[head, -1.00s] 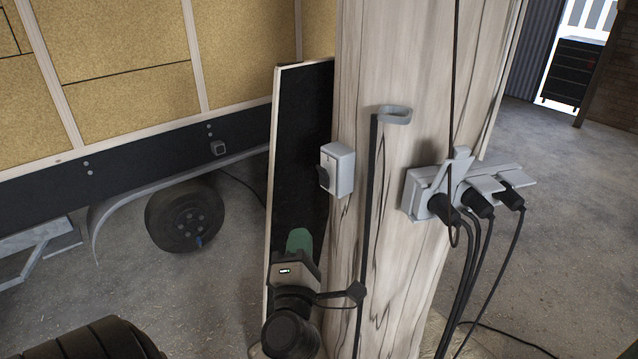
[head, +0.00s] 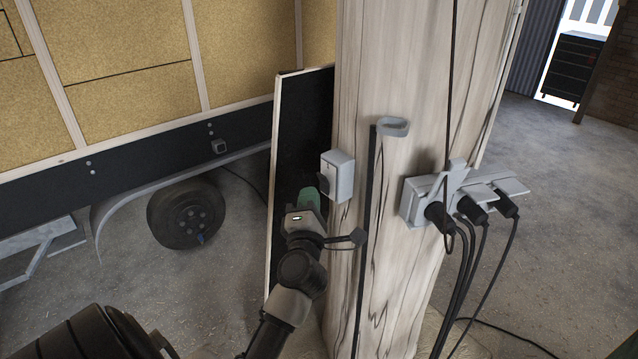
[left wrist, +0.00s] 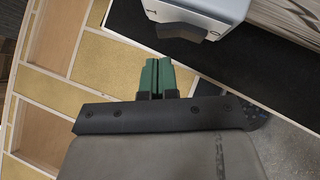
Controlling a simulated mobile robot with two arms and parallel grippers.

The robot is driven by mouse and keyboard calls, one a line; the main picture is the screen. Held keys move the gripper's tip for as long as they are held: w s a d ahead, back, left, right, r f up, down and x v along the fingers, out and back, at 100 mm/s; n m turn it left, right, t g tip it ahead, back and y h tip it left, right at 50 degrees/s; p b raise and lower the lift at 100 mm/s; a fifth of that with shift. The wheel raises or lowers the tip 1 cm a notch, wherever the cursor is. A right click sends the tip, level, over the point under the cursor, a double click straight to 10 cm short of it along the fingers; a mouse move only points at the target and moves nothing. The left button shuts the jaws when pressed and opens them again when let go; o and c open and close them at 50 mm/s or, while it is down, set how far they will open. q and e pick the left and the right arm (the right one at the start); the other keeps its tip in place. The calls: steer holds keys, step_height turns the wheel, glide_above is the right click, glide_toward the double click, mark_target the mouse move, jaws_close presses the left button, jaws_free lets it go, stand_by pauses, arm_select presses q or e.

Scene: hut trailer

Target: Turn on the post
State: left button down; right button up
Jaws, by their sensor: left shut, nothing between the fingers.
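The wooden post (head: 400,60) stands upright in the middle of the head view. A small grey switch box (head: 343,172) with a dark knob is fixed to its left side. The box also shows at the top of the left wrist view (left wrist: 215,12), with its dark knob (left wrist: 182,33) and a "0" mark beside it. My left gripper (head: 309,197) has green fingers, is shut and empty, and is just below and left of the box. In the left wrist view the fingers (left wrist: 157,75) are together, below the knob and apart from it. My right gripper is not in view.
A grey socket strip (head: 420,200) with several black plugs and hanging cables is on the post's right face. A grey hook (head: 393,126) sits above a dark vertical strip. A black board (head: 290,130) leans behind the switch box. A trailer wheel (head: 186,213) stands at left.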

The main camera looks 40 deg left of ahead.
mark_target(323, 183)
arm_select(q)
steer(key=shift+w+d+r, duration=0.2)
steer(key=shift+w+r, duration=0.1)
steer(key=shift+w, duration=0.35)
steer(key=shift+w+d+r, duration=0.2)
steer(key=shift+w+r, duration=0.05)
steer(key=shift+w, duration=0.35)
steer(key=shift+a, duration=0.1)
steer(key=w+r+p, duration=0.1)
steer(key=p, duration=0.2)
steer(key=shift+r, duration=0.3)
steer(key=shift+s+f+b, duration=0.1)
steer(key=shift+f+b, duration=0.3)
steer(key=shift+b, duration=0.05)
